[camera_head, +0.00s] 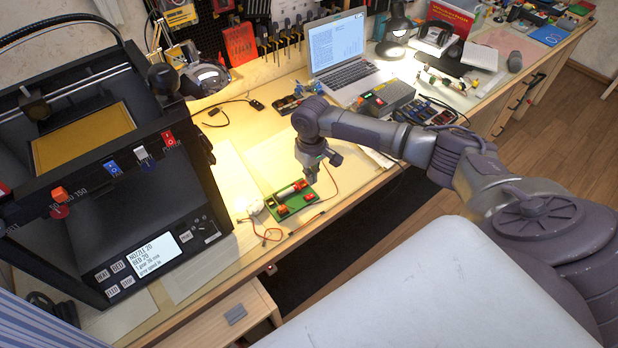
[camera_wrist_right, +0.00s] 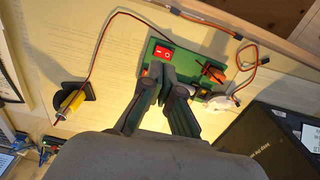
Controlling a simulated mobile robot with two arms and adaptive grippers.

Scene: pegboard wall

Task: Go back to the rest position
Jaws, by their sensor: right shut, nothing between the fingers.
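My right gripper (camera_head: 309,176) hangs just above and beside a green circuit board (camera_head: 296,208) that lies on the workbench. The board carries red parts, among them a red rocker switch (camera_wrist_right: 163,53). In the right wrist view my gripper's fingers (camera_wrist_right: 167,82) are shut, with nothing between them, and they overlap the near edge of the board. Red wires run from the board over the bench. My right arm reaches in from the right side of the head view. My left gripper is not in view.
A black 3D printer (camera_head: 100,160) with a lit screen stands at the left. An open laptop (camera_head: 341,55), a desk lamp (camera_head: 394,30) and a grey device (camera_head: 385,98) stand along the back of the bench. An open drawer (camera_head: 235,318) sticks out at the front. The floor at right is clear.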

